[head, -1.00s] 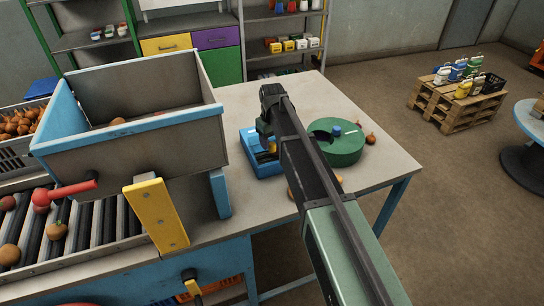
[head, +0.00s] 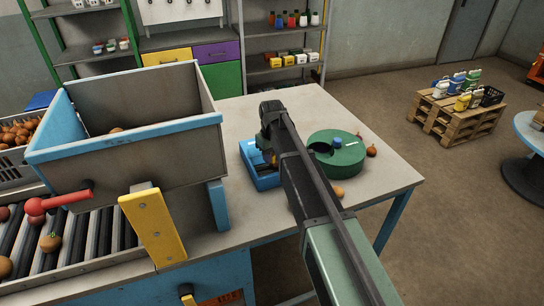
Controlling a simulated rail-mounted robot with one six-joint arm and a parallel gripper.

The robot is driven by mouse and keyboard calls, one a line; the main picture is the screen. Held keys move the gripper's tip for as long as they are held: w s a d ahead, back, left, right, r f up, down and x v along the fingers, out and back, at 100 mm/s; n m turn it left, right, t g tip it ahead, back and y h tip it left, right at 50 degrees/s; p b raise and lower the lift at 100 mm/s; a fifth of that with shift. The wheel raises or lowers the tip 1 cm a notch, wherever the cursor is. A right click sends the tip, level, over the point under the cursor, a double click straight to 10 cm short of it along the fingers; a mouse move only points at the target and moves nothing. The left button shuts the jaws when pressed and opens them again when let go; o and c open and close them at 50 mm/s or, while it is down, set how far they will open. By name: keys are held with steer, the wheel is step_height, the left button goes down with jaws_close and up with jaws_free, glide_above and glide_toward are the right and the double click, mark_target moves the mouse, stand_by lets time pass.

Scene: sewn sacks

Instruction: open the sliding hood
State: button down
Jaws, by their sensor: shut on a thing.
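My gripper (head: 268,152) points down at the blue unit (head: 262,180) on the grey table. It is shut on a part of that unit, but my own arm and wrist hide the fingertips and most of the grip. The unit is low and blue, with a small yellow part beside my fingers. I cannot clearly make out a hood on it, or how far any hood has slid. A round green housing (head: 350,160) with a blue knob stands just right of my arm.
A grey hopper with a blue rim (head: 140,133) stands left, above a roller conveyor (head: 70,245). A yellow lever plate (head: 154,230) and a red handle (head: 62,201) stick out there. Onions (head: 372,151) lie near the green housing. The table's back (head: 290,98) is clear.

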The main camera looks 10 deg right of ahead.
steer(key=w, duration=0.3)
steer(key=w+a, duration=0.1)
steer(key=w, duration=0.2)
steer(key=w+a, duration=0.1)
steer(key=w, duration=0.2)
steer(key=shift+w+a, duration=0.25)
steer(key=shift+w, duration=0.15)
steer(key=c, duration=0.8)
jaws_free()
steer(key=shift+c, duration=0.2)
steer(key=shift+r, duration=0.15)
step_height(320, 180, up, 10)
steer(key=p, duration=1)
steer(key=shift+r+p, duration=0.25)
steer(key=shift+p, duration=0.15)
